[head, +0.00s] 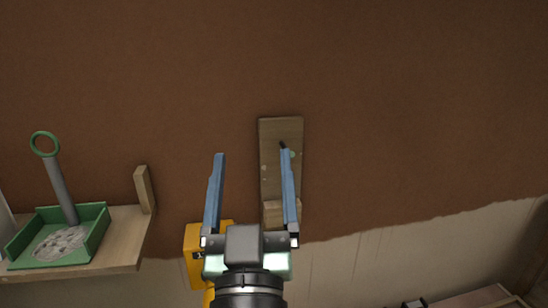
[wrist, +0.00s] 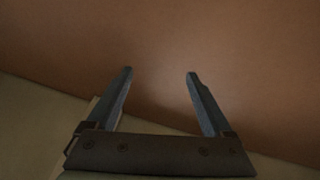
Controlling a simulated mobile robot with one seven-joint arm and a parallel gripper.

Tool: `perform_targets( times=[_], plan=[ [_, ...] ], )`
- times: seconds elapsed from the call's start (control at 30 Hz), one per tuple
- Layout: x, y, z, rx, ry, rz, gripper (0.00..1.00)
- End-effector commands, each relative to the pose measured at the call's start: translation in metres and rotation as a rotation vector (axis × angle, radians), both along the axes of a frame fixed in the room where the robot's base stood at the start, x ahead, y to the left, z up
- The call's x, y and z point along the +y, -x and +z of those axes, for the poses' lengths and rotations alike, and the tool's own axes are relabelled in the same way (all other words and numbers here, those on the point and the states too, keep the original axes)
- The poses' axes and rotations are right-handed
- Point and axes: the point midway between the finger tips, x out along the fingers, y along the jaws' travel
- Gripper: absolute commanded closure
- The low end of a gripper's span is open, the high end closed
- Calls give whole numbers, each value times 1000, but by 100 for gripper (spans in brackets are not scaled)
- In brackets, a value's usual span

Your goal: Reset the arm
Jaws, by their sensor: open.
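My gripper (head: 251,157) is open, with its two blue fingers spread and nothing between them.
A wooden shelf (head: 122,255) at the left holds a green tray (head: 97,238) with grey material and a green-ringed handled tool (head: 60,190). A yellow object (head: 194,238) is partly hidden behind my gripper. The brown wall (head: 400,110) is bare at upper right.

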Motion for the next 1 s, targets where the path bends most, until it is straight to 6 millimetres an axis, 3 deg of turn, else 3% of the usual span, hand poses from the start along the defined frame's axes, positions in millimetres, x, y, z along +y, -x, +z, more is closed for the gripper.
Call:
perform_targets(
  times=[0.03,0.1,0.2,0.37,0.4,0.83,1.0],
  plan=[
    [-7,12,39,-63,-18,-1,15],
    [-13,29,80,-125,-40,3,15],
    [-19,56,127,-205,-61,12,15],
    [-27,107,189,-327,-83,30,15],
    [-27,109,204,-330,-84,33,15],
    [-26,104,311,-317,-82,33,15],
    [-26,104,336,-316,-82,33,15]
  ],
)
